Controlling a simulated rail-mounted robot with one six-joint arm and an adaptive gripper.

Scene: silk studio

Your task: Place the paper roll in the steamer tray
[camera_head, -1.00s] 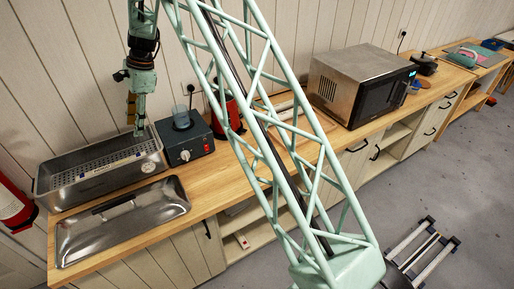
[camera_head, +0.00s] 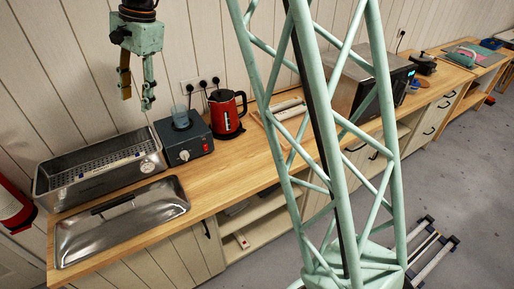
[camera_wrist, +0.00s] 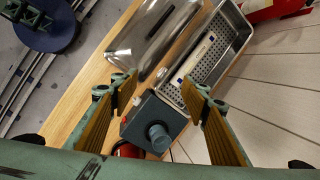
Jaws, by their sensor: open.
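The steamer tray (camera_head: 50,190) is a long metal box with a perforated insert, at the left end of the wooden counter. The paper roll, a thin pale roll with dark marks (camera_wrist: 192,60), lies lengthwise inside it on the perforated surface. It also shows as a light strip in the head view (camera_head: 112,163). My gripper (camera_head: 137,98) is open and empty, raised well above the counter, with its fingers pointing down. In the wrist view the gripper (camera_wrist: 158,85) has a wide gap between its fingers, and the roll is apart from them.
The metal lid (camera_head: 120,222) lies in front of the tray. A dark heater unit (camera_head: 188,142) and a red kettle (camera_head: 227,115) stand to the tray's right. A microwave (camera_head: 345,85) is farther right. Open counter lies between lid and kettle.

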